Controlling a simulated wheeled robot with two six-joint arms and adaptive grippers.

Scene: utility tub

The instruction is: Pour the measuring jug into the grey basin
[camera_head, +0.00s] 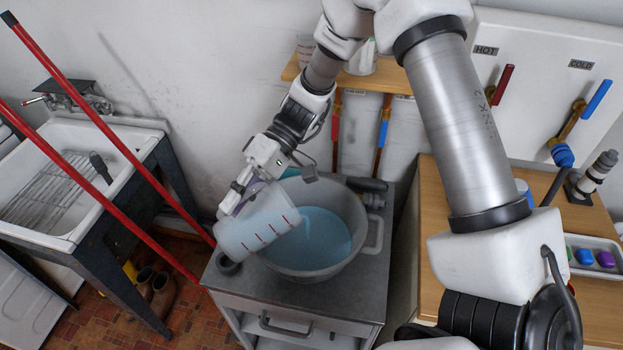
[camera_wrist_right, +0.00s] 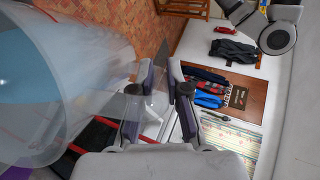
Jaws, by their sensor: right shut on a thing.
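The measuring jug (camera_head: 262,228), translucent with red marks, is tipped well over to its side above the left part of the grey basin (camera_head: 355,205). Pale blue liquid (camera_head: 322,240) lies in the basin. My right gripper (camera_head: 243,193) is shut on the jug at its upper left side. In the right wrist view the clear jug (camera_wrist_right: 60,80) fills the left, and a translucent part of it sits between the fingers of my right gripper (camera_wrist_right: 160,103). My left gripper is not in view.
The basin stands on a grey cabinet (camera_head: 300,312) with little room around it. A white sink (camera_head: 60,185) and red poles (camera_head: 110,130) are on the left. A wooden bench (camera_head: 440,235) with a tray (camera_head: 596,268) is on the right. A wooden shelf (camera_head: 390,78) is behind.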

